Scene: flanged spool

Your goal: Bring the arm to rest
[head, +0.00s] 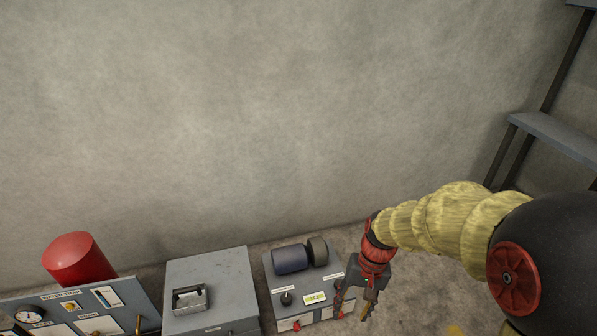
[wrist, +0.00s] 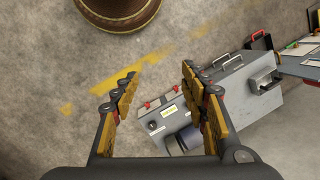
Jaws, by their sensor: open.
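My arm reaches in from the right in the head view, with a yellow sleeve (head: 440,220) and a red wrist. My gripper (head: 353,308) hangs fingers-down at its end, close to the right side of a grey control box (head: 301,290). In the wrist view my gripper (wrist: 159,82) shows two yellow-padded fingers spread apart with only floor between their tips. It holds nothing. The control box (wrist: 178,118) lies behind and beside the right finger there. Whether finger and box touch cannot be told.
A dark cylinder (head: 291,258) sits on the control box. A grey lidded box (head: 208,285), a gauge panel (head: 85,312) and a red cylinder (head: 78,259) stand left. Shelving (head: 555,135) is at right. A brown round object (wrist: 118,10) stands on the floor.

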